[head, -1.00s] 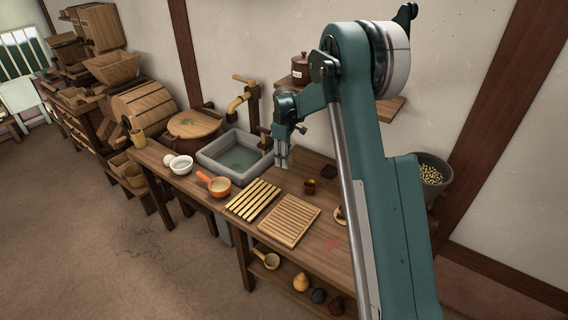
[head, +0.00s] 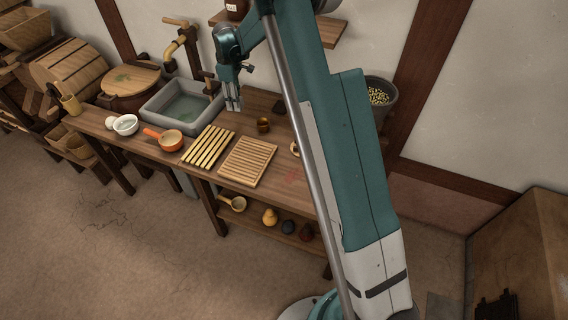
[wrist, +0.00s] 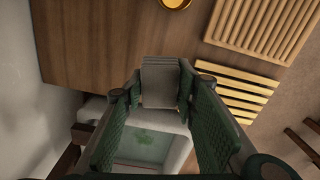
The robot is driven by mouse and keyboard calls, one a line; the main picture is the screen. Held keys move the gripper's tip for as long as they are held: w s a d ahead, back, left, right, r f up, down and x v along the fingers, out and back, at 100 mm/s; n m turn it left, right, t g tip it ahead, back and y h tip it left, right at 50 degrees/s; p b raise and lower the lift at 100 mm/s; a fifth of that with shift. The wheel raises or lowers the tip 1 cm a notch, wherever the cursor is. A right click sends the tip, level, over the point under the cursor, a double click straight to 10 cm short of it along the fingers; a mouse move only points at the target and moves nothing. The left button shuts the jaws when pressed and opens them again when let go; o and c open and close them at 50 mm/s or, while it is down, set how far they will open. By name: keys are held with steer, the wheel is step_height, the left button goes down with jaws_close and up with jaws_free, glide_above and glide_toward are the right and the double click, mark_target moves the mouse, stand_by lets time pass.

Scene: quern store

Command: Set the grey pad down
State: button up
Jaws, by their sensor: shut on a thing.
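The grey pad (wrist: 160,82) sits between the fingers of my gripper (wrist: 160,92) in the wrist view, and the gripper is shut on it. In the head view my gripper (head: 233,104) points down beside the right end of the grey sink, over the back of the wooden bench (head: 238,122). The pad is too small there to tell from the fingers. Bare brown bench top (wrist: 95,50) shows beyond the pad in the wrist view. I cannot tell how high the pad is above the bench.
The sink (head: 152,112) holds greenish water. Two slatted racks (head: 208,148) (head: 247,162) lie at the bench front. An orange pan (head: 171,141) and white bowl (head: 125,125) stand left.

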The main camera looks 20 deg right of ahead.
steer(key=s+d+r+m, duration=0.1)
steer(key=s+d, duration=0.2)
steer(key=s, duration=0.6)
steer(key=s+d, duration=0.4)
steer(key=s, duration=0.5)
steer(key=m+b, duration=0.1)
glide_above(293, 179)
steer(key=shift+f, duration=0.45)
steer(key=shift+f, duration=0.1)
steer(key=shift+f+b, duration=0.8)
steer(key=shift+f, duration=2.05)
steer(key=shift+w, duration=0.1)
steer(key=shift+f+b, duration=0.55)
steer(key=shift+f, duration=1.55)
steer(key=shift+f, duration=0.1)
